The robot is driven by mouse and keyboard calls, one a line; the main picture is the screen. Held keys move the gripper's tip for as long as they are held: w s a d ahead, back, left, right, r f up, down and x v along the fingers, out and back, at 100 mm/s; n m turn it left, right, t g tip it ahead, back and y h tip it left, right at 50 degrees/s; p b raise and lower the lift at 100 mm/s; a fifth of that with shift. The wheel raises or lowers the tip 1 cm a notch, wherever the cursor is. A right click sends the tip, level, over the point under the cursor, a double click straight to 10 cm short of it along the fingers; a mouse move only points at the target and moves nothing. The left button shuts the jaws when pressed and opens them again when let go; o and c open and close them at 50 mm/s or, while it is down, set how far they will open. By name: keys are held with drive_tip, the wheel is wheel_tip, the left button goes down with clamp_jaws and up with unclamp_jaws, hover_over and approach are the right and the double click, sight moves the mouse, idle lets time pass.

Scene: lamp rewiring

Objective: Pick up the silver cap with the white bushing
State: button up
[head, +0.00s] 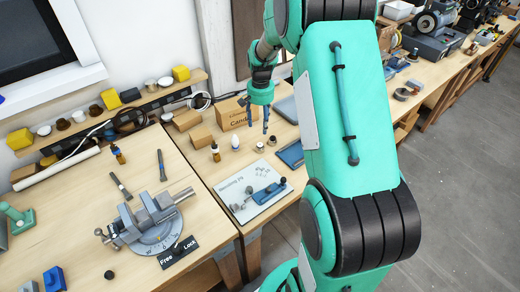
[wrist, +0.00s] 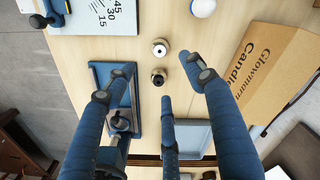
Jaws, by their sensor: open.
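Two small round silver caps lie side by side on the wooden bench. The one with the white bushing (wrist: 160,47) is nearer the top of the wrist view; in the head view it appears to be the left one (head: 260,147). The other cap (wrist: 158,78) has a dark bushing and shows in the head view (head: 272,142). My gripper (wrist: 166,84) is open and empty, its blue fingers spread above the bench, with the dark-bushing cap between the tips in the wrist picture. The white-bushing cap is just beyond them. In the head view my gripper (head: 259,118) hangs above the bench behind the caps.
A cardboard box (wrist: 270,72) stands beside the caps. A vise (head: 150,218) stands on the left bench.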

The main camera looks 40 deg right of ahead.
sight(260, 145)
wheel_tip(260, 145, down, 8)
drive_tip(key=shift+f+b, duration=0.1)
drive_tip(key=shift+b, duration=0.45)
drive_tip(key=shift+a+f+b, duration=0.2)
drive_tip(key=shift+f+b, duration=0.4)
drive_tip(key=shift+f, duration=2)
drive_tip(key=shift+c, duration=0.5)
drive_tip(key=c, duration=1.2)
